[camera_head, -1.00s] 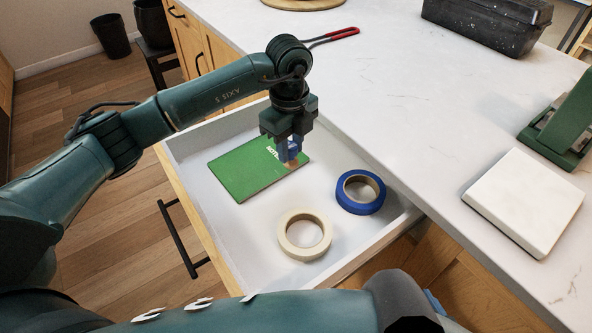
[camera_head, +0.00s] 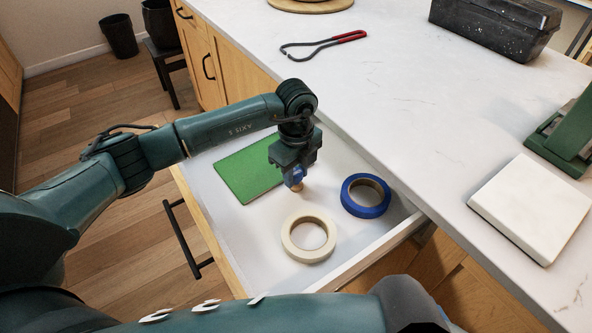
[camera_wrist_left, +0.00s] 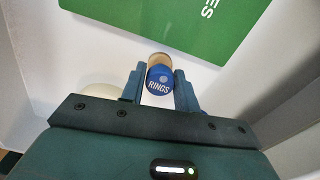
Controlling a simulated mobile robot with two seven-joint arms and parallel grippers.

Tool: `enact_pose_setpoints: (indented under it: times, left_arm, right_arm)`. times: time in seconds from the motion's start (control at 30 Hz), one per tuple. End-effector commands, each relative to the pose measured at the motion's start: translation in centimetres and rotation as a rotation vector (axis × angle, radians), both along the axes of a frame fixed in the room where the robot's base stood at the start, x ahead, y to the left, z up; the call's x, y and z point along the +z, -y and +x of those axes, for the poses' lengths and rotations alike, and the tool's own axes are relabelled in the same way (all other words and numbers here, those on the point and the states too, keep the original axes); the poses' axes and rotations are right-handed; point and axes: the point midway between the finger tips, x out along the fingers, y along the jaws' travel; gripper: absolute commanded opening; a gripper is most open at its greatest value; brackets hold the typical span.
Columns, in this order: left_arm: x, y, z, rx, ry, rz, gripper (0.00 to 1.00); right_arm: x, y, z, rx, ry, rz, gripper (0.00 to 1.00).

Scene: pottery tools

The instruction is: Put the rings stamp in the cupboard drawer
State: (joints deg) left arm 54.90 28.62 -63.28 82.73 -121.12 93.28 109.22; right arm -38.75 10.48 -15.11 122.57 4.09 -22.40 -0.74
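The rings stamp (camera_head: 294,176) is a small blue cylinder with a wooden end. My left gripper (camera_head: 296,181) is shut on it inside the open cupboard drawer (camera_head: 245,235). My right gripper is not in view.
In the drawer lie a green board (camera_head: 247,172), a cream tape roll (camera_head: 289,238) and a blue tape roll (camera_head: 366,209). The counter (camera_head: 410,110) holds a red-handled tool (camera_head: 347,37), a black box (camera_head: 490,28) and a white slab (camera_head: 530,207). Bare drawer floor lies between board and rolls.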

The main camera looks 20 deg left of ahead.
Motion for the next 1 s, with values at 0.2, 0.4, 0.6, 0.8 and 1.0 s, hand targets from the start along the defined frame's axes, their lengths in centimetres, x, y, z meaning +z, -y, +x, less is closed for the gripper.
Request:
enact_pose_setpoints:
  times: [0.2,0.4,0.6,0.8,1.0]
  left_arm:
    - [0.0,0.0,0.0,0.000,-0.001,0.000,0.49]
    - [0.0,0.0,0.0,0.000,-0.001,0.000,0.50]
    - [1.3,0.0,0.1,0.000,0.002,0.000,0.50]
    - [5.4,0.0,0.1,-0.001,0.005,-0.001,0.50]
    - [9.5,0.0,0.1,0.000,0.003,0.000,0.50]
  right_arm:
    - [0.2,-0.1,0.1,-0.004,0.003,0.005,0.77]
    - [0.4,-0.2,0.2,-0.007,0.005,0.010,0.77]
    - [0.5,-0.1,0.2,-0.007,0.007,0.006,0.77]
    - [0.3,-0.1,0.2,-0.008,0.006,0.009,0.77]
    - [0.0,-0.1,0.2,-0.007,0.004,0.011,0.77]
